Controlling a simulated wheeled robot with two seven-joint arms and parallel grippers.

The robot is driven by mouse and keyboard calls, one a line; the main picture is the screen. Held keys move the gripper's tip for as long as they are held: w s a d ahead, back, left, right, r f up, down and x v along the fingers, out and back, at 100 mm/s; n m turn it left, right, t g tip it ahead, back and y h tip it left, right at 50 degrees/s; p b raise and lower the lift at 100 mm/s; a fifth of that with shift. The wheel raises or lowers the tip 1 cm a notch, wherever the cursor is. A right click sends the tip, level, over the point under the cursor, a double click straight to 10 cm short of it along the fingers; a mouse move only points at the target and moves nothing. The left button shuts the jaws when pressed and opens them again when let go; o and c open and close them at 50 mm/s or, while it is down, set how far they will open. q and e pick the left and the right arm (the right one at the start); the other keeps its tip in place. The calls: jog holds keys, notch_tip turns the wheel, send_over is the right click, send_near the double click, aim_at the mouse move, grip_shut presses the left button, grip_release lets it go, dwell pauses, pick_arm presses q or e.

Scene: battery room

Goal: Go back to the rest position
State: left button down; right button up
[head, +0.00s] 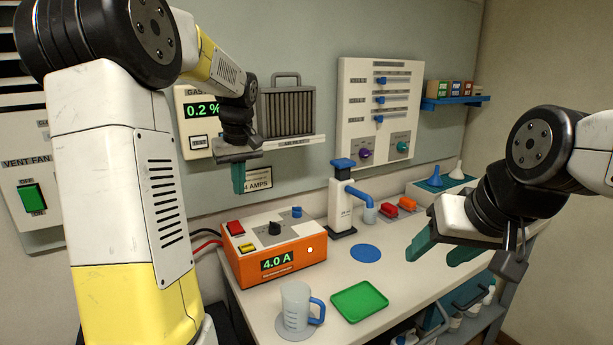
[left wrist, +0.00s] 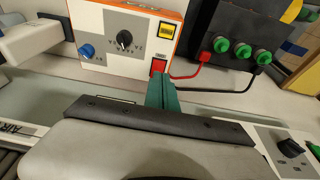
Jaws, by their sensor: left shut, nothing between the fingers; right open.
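My left gripper (head: 239,176) is raised in front of the wall at the left of the head view, above the orange charger (head: 275,252). Its green fingers are together with nothing between them, and they also show in the left wrist view (left wrist: 162,95). The charger reads 4.0 A and has a red switch, a yellow button and two knobs. It also shows in the left wrist view (left wrist: 105,42). My right gripper (head: 446,252) is open and empty above the right part of the bench. Both grippers are clear of the objects.
On the bench (head: 400,275) stand a clear jug (head: 296,306), a green tray (head: 360,301), a blue disc (head: 365,253) and a white pump bottle (head: 341,205). The wall holds a gas panel reading 0.2% and a slider panel (head: 378,110).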

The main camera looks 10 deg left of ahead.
pick_arm(q)
jog(key=s+d+m+t+h, duration=0.1)
jog(key=s+d, duration=0.3)
jog(key=s, duration=0.4)
jog(key=s+d+m+t+h, duration=0.1)
jog(key=s+d+m, duration=0.3)
jog(key=s, duration=0.4)
jog(key=s+d+r+m+t+h, duration=0.1)
jog(key=s+d+m+t, duration=0.1)
jog(key=s+d, duration=0.3)
jog(key=s, duration=0.3)
jog(key=shift+s+m+h, duration=0.35)
jog(key=shift+m+h, duration=0.05)
